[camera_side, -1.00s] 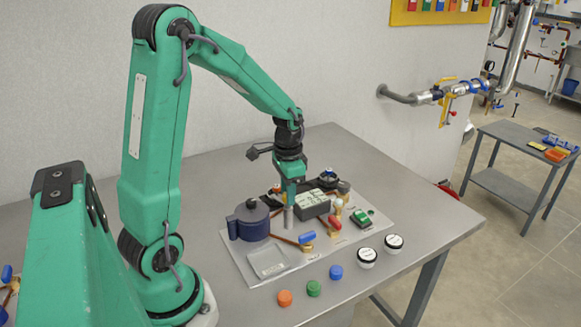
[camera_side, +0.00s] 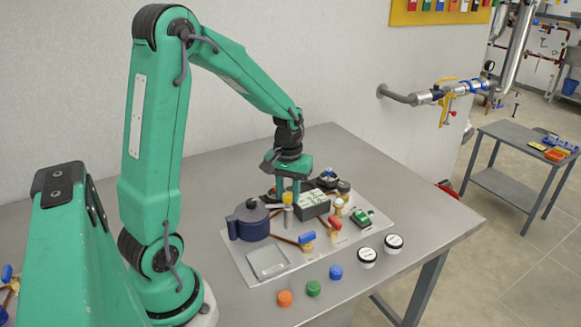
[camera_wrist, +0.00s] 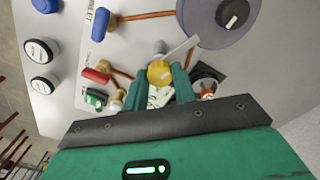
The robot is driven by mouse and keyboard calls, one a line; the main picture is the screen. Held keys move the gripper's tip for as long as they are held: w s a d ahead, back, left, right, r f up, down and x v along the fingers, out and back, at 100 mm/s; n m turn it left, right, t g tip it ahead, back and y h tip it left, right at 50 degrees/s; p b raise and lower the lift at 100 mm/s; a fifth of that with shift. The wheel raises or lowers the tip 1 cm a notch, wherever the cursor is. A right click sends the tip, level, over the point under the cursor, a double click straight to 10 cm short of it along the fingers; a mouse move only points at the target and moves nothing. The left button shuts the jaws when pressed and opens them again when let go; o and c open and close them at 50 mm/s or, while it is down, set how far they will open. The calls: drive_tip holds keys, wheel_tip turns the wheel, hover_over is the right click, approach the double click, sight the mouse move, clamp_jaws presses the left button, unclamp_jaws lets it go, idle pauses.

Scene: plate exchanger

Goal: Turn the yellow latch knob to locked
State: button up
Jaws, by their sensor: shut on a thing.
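The yellow latch knob (camera_side: 288,198) shows between my gripper's fingers in the side view, beside the dark blue pot. In the wrist view the yellow knob (camera_wrist: 159,72) has a pale mark on its face, and a grey bar (camera_wrist: 182,48) lies next to it. My gripper (camera_side: 289,198) points down over the board. Its two green fingers (camera_wrist: 166,78) stand on either side of the knob and are shut on it. The far side of the knob and the finger contact are partly hidden.
A dark blue pot (camera_side: 250,221) stands left of the knob, and a grey block (camera_side: 311,204) stands right. Red (camera_side: 334,223) and blue (camera_side: 307,237) handles are nearby on the board (camera_side: 352,235).

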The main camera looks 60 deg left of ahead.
sight(288, 194)
drive_tip(key=shift+r+n, duration=0.1)
drive_tip(key=shift+n, duration=0.4)
drive_tip(key=o, duration=1)
drive_tip(key=shift+r, duration=3.9)
drive_tip(key=s+d+r+m+t, duration=0.5)
drive_tip(key=s+d+r+m, duration=0.2)
drive_tip(key=s+d+m, duration=0.2)
drive_tip(key=s+d, duration=0.2)
drive_tip(key=d, duration=0.2)
drive_tip(key=shift+s+d+t, duration=0.3)
drive_tip(key=shift+d, duration=0.1)
